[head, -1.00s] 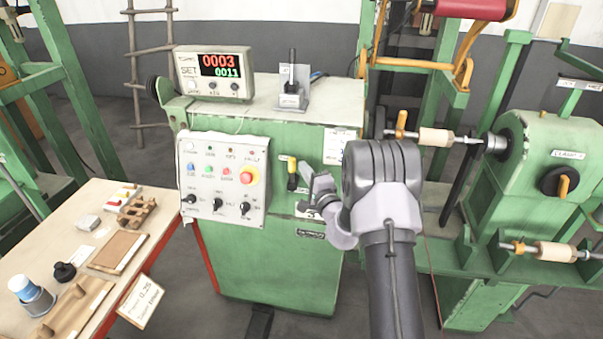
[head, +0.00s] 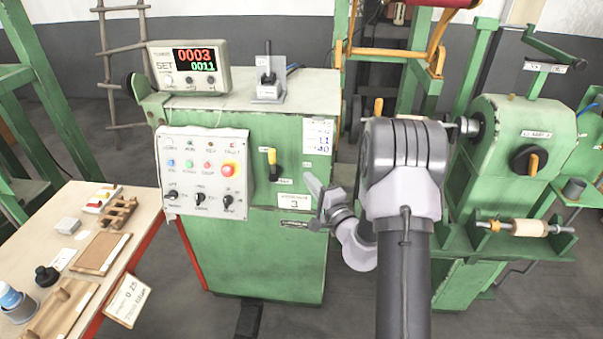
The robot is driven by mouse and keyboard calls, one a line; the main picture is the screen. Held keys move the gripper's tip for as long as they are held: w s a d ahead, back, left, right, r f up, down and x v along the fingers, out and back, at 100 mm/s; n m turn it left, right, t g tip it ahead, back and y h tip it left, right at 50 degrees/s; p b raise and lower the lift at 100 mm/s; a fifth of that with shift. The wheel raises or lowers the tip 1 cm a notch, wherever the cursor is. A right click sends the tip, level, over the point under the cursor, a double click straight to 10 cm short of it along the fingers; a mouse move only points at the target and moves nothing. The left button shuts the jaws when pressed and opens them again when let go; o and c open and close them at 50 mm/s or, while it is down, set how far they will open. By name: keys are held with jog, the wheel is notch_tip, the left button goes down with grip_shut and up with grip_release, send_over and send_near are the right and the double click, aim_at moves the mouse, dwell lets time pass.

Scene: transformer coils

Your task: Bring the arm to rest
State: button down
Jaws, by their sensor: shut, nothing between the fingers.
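My arm (head: 404,170) rises from the bottom of the head view, dark grey with light grey joints, and bends at a large ribbed joint. Its wrist folds down to the left of that joint. My gripper (head: 298,223) is small in the picture, shut and empty, in front of the green machine cabinet's right part. It appears just below a plate marked 3 (head: 294,201). Whether it is clear of the cabinet is hard to tell. My arm hides part of the winding machine behind it.
The green cabinet (head: 270,265) carries a control panel (head: 205,172), a counter display (head: 188,68) and a lever (head: 267,72). A worktable (head: 60,215) with wooden pieces stands at left. The green winding machine (head: 520,120), with a spool (head: 528,228) below, stands at right.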

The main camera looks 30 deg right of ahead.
jog(key=a+r+n+g+y, duration=0.1)
jog(key=a+r+n+y, duration=0.1)
jog(key=a+r+y, duration=0.3)
jog(key=a+r+n+y, duration=0.2)
jog(key=a, duration=0.4)
jog(key=s+a+r+n+g+y+b, duration=0.1)
jog(key=s+a+r+n+g+y, duration=0.15)
jog(key=s+a+g, duration=0.4)
jog(key=s+a+r+n+g+y+b, duration=0.1)
jog(key=s+a+r+n+y, duration=0.15)
jog(key=a, duration=0.65)
jog(key=s+a+f+n+g+h+b, duration=0.1)
jog(key=s+a+n+g, duration=0.15)
jog(key=s, duration=0.55)
jog(key=s+a+f+n+g+h, duration=0.1)
jog(key=s+a+f+n+g, duration=0.1)
jog(key=s+a+g, duration=0.35)
jog(key=s+d+t+h+b, duration=0.1)
jog(key=s+d+t+h, duration=0.2)
jog(key=s+d+h, duration=0.5)
jog(key=s+d+f+n, duration=0.1)
jog(key=d, duration=0.2)
jog(key=shift+s+d+t, duration=0.15)
jog(key=shift+s+t, duration=0.2)
jog(key=shift+s, duration=0.05)
